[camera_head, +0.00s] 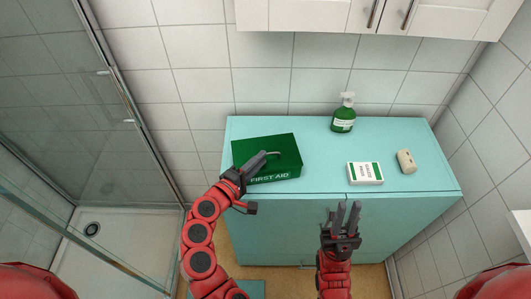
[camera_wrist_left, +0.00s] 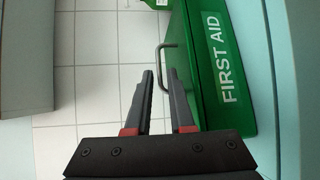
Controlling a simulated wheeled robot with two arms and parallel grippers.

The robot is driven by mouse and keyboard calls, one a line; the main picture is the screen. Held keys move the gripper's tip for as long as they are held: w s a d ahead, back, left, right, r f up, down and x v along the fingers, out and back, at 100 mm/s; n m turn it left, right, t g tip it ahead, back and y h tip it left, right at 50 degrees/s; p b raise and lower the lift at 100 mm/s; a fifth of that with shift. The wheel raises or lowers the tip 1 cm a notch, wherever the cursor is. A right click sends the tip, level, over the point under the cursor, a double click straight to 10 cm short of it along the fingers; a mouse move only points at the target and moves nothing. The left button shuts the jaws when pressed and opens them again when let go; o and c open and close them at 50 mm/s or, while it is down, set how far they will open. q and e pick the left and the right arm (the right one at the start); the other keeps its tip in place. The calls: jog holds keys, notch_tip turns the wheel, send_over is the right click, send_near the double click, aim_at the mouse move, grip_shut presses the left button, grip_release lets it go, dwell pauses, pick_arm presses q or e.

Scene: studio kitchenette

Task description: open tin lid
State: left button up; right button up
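The tin is a green box marked FIRST AID (camera_head: 282,144) on the left part of the turquoise cabinet top, with its lid down. It fills the right side of the left wrist view (camera_wrist_left: 208,70). A thin grey wire handle (camera_wrist_left: 161,53) sticks out from it, just beyond my fingertips. My left gripper (camera_head: 266,154) is over the tin, beside the handle. Its fingers (camera_wrist_left: 159,73) are apart with nothing between them; contact with the handle cannot be told. My right gripper (camera_head: 346,208) is in front of the cabinet, fingers apart and empty.
On the turquoise cabinet (camera_head: 310,198) stand a green pump bottle (camera_head: 343,120), a white-and-green box (camera_head: 365,173) and a beige block (camera_head: 406,161). White wall cupboards (camera_head: 320,14) hang above. A glass shower screen (camera_head: 120,80) is at the left. The cabinet top between tin and box is clear.

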aim_at(266, 149)
pick_arm(q)
jog(key=shift+p+x, duration=0.3)
jog(key=shift+x, duration=1.5)
jog(key=shift+c, duration=0.3)
grip_shut()
